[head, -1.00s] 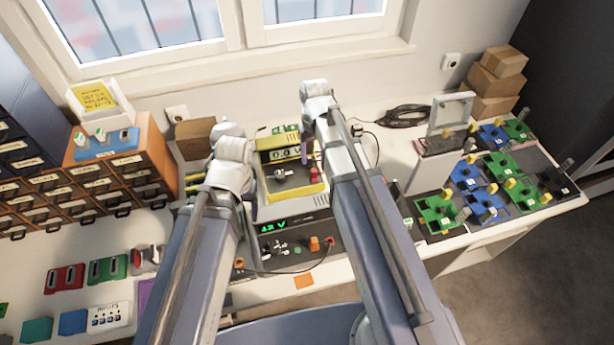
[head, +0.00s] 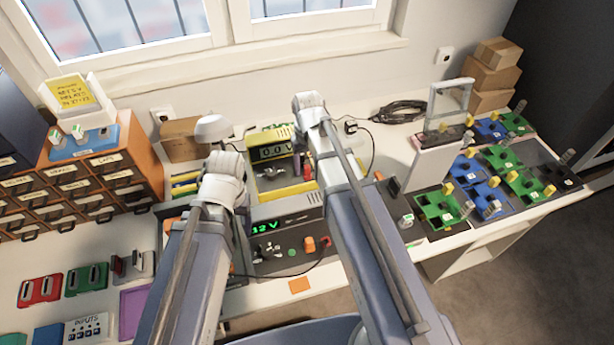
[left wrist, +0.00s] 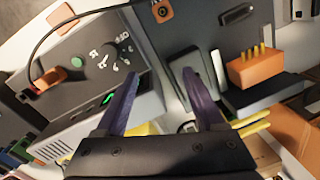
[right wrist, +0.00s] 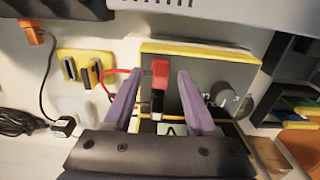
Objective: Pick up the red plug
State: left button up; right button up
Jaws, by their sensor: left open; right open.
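The red plug (right wrist: 159,72) stands in the right wrist view with a red lead at its left and a dark lower part, by the yellow-edged meter (right wrist: 215,72). My right gripper (right wrist: 159,80) is open, its two purple fingers apart on either side of the plug in that view; contact cannot be told. In the head view the plug (head: 308,171) is a small red spot on the yellow meter (head: 286,190), partly hidden by my right arm. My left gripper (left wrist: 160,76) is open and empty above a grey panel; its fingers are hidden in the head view.
The 12 V supply (head: 285,250) stands in front of the meter, with an orange plug (head: 310,243) on it. Orange drawers (head: 100,175) are at the left, green and blue boards (head: 490,180) at the right. An orange block with yellow pins (left wrist: 262,70) shows in the left wrist view.

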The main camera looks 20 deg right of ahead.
jog(key=shift+f, duration=0.25)
jog(key=shift+c, duration=0.4)
grip_shut()
dwell(0.9)
